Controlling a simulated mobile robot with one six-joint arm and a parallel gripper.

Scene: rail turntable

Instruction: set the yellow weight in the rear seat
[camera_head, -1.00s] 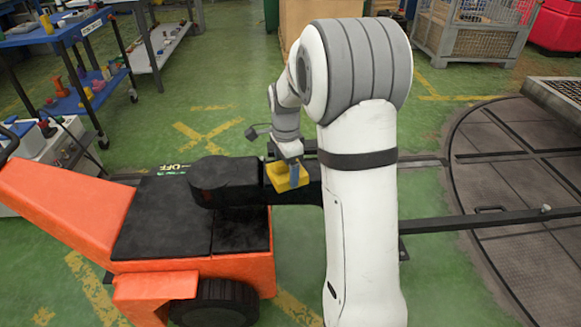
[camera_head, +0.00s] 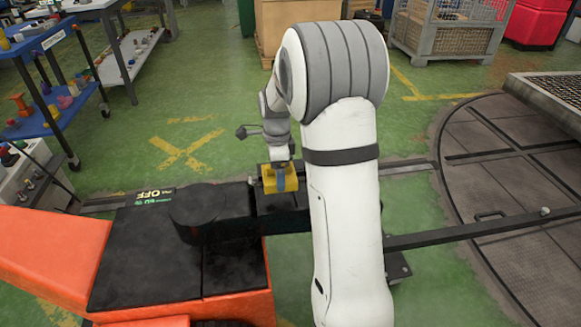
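The yellow weight (camera_head: 269,184) is a small block left of my white arm. My gripper (camera_head: 281,180) points down at it, and one grey finger lies across the weight's near side. The gripper appears shut on the weight; its far finger is hidden. The weight is over or on a dark low platform (camera_head: 262,203) beside the rail line. I cannot tell whether its underside touches. No seat is clearly recognisable; my arm and the black bar (camera_head: 250,226) hide part of the platform.
An orange machine with a black top (camera_head: 150,255) and round black hub (camera_head: 196,204) stands at near left. The round turntable (camera_head: 500,160) lies at right, with a dark bar (camera_head: 470,230) reaching over it. Blue table (camera_head: 35,45) and mesh crate (camera_head: 445,35) stand behind. Green floor is open between.

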